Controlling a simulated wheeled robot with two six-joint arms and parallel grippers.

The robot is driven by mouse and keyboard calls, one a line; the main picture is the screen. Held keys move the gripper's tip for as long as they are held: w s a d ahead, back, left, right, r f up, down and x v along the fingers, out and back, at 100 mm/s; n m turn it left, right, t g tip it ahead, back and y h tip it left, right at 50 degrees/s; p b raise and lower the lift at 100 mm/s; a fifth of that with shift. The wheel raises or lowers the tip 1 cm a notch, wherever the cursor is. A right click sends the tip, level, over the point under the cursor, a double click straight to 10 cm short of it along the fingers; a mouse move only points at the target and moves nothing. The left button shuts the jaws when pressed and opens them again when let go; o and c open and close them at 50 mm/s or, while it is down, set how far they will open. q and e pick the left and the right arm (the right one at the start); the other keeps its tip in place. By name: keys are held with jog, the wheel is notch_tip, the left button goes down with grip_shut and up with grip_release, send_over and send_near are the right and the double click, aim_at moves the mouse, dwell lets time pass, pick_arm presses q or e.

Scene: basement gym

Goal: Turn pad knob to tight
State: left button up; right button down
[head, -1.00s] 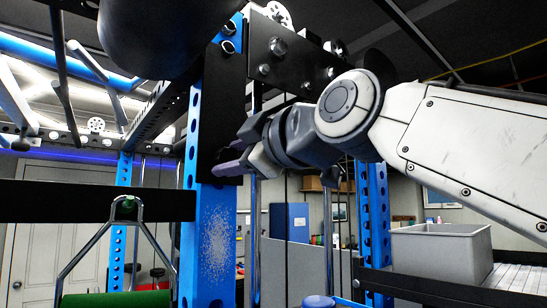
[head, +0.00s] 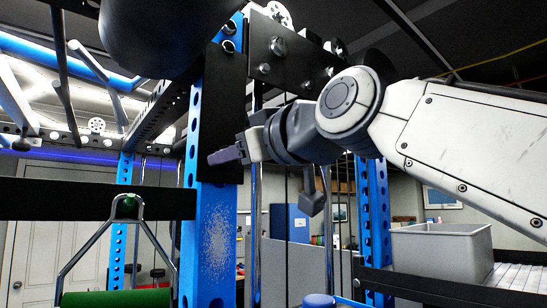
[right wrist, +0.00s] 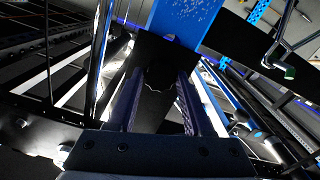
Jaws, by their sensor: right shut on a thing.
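My right gripper (head: 222,156) reaches in from the right in the head view, its purple fingers against the black plate (head: 222,95) on the blue upright (head: 215,245). In the right wrist view, the two fingers of the right gripper (right wrist: 157,85) stand on either side of a dark knob (right wrist: 160,80) with a lobed edge, and are shut on it. The knob is very dark, and no marking on it can be read. In the head view the knob is hidden by the fingers. My left gripper is not in view.
A black horizontal bar (head: 80,200) crosses at the left with a metal handle (head: 95,240) hanging from it. A large dark rounded shape (head: 155,35) hangs at the top. A grey bin (head: 440,250) stands on a shelf at the right.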

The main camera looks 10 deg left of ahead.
jog(key=m+p, duration=0.1)
jog(key=m, duration=1.1)
jog(key=shift+m, duration=0.3)
dwell(0.4)
jog(key=shift+c, duration=1.5)
grip_release()
jog(key=shift+d, duration=0.1)
jog(key=b+v, duration=0.5)
jog(key=v, duration=0.5)
